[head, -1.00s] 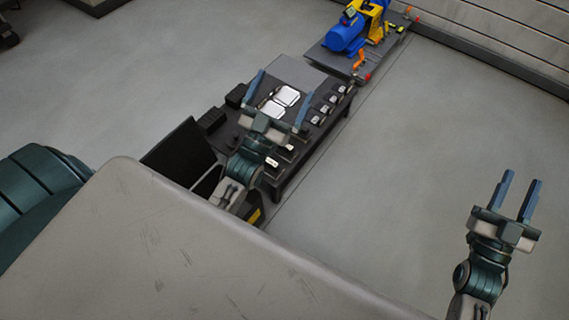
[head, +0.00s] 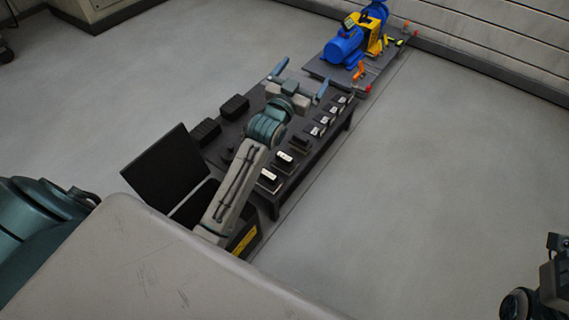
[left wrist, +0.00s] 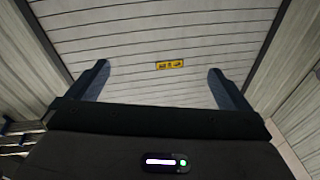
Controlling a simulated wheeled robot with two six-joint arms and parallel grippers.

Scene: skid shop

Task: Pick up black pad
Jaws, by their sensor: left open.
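Two black blocks, a farther one (head: 234,107) and a nearer one (head: 205,130), lie on the left side of a dark table. Several small black pieces with white labels (head: 285,158) stand in a row along its right edge. I cannot tell which of these is the black pad. My left gripper (head: 300,79) is open above the far part of the table, with nothing seen between its fingers. In the left wrist view its fingers (left wrist: 160,82) are spread, facing a slatted wall. My right arm is cut off at the lower right edge.
A dark upright panel (head: 165,168) stands at the table's near left. A blue and yellow pump (head: 352,42) sits on a grey skid beyond the table. Open floor (head: 440,160) lies right of the table. My left arm hides part of the tabletop.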

